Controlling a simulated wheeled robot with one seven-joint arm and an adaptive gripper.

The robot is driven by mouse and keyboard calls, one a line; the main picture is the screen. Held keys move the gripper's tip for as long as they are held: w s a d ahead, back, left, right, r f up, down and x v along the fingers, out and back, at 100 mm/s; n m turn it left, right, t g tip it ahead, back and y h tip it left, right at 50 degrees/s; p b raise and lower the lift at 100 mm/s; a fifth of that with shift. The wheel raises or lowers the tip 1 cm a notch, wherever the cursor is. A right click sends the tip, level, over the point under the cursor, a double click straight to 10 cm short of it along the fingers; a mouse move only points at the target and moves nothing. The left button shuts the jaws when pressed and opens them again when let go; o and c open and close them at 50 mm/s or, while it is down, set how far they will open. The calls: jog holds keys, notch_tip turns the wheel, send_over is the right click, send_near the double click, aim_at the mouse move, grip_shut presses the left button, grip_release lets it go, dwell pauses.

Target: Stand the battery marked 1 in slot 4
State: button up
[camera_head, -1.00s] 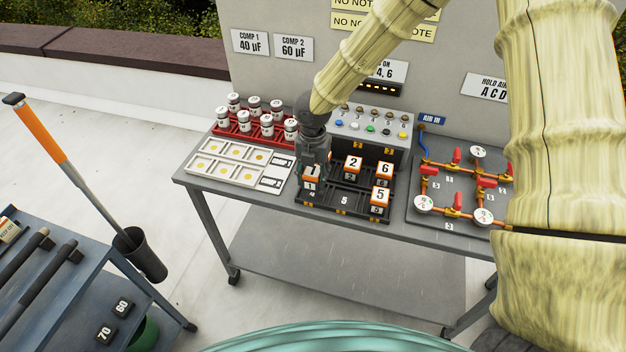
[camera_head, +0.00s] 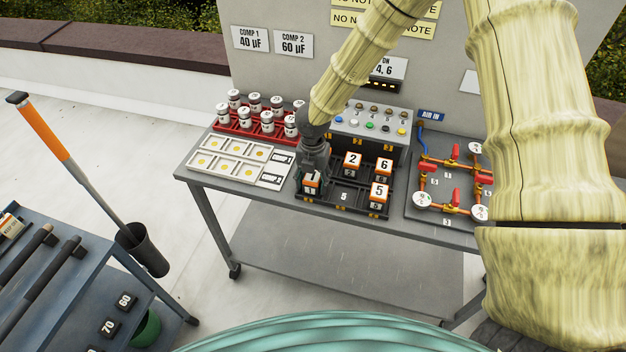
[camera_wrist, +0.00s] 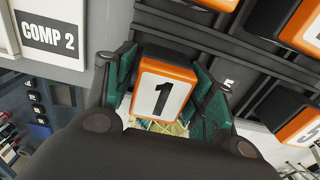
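The battery marked 1 (camera_head: 311,181) is an orange and black block with a white face. It is upright at the front left of the black slotted tray (camera_head: 330,206), in the slot 4 position; the slot's own label is covered. In the wrist view, the battery marked 1 (camera_wrist: 163,95) sits between the two teal finger pads of my gripper (camera_wrist: 165,88), which appear to press its sides. My gripper (camera_head: 314,168) comes down from above. Whether the battery rests fully on the slot floor is hidden.
Batteries marked 2 (camera_head: 352,162), 6 (camera_head: 383,168) and 5 (camera_head: 380,193) stand in the same tray. The slot labelled 5 (camera_head: 343,196) is empty. A button box (camera_head: 372,128) is behind, a red capacitor rack (camera_head: 245,130) at left, and valve piping (camera_head: 450,183) at right.

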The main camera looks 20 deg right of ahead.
aim_at(313, 176)
dwell(0.3)
notch_tip(313, 176, up, 12)
jog(key=b, duration=0.3)
jog(key=shift+r, duration=0.2)
